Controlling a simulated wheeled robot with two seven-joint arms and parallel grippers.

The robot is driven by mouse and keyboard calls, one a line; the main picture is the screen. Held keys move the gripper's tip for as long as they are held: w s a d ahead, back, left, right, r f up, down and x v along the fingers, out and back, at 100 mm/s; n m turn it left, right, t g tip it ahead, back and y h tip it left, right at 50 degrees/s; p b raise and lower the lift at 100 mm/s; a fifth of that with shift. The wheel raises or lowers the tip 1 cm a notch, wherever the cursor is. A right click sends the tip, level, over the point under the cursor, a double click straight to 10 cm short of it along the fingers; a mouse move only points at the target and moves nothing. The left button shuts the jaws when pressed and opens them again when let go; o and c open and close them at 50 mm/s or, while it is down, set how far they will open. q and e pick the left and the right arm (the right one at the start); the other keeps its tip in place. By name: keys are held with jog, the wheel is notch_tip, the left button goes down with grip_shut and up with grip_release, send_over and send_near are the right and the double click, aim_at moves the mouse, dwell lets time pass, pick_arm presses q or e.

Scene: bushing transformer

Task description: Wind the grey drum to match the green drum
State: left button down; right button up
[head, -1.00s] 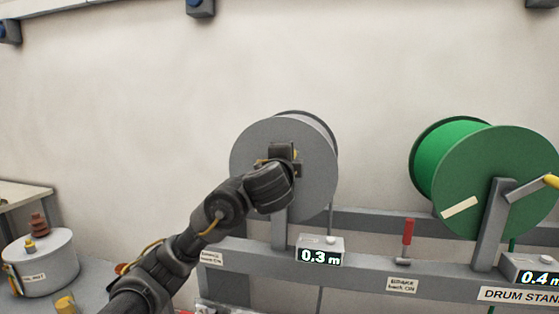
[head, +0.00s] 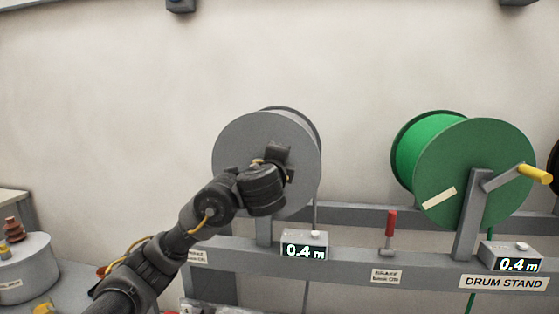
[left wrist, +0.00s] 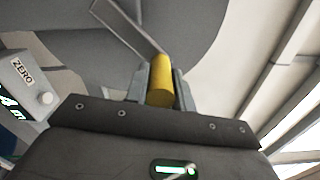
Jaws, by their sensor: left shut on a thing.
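The grey drum (head: 240,135) stands on the drum stand with its front partly covered by my left arm. Its counter (head: 304,245) reads 0.4 m. My left gripper (left wrist: 160,78) is shut on the yellow crank handle (left wrist: 160,82) of the grey drum, seen in the left wrist view at the end of a grey crank arm (left wrist: 125,28). The green drum (head: 480,165) stands to the right, with a pale strip on its face and its own yellow-handled crank (head: 533,174). Its counter (head: 513,257) also reads 0.4 m. My right gripper is not in view.
A red-handled brake lever (head: 391,224) stands on the stand rail (head: 350,260) between the drums. A grey round tank (head: 22,268) with a brown bushing is at the lower left. The wall behind is bare.

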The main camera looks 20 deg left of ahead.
pick_arm(q)
jog(key=c, duration=1.2)
grip_release()
jog(key=shift+w+f, duration=0.1)
jog(key=v, duration=1.1)
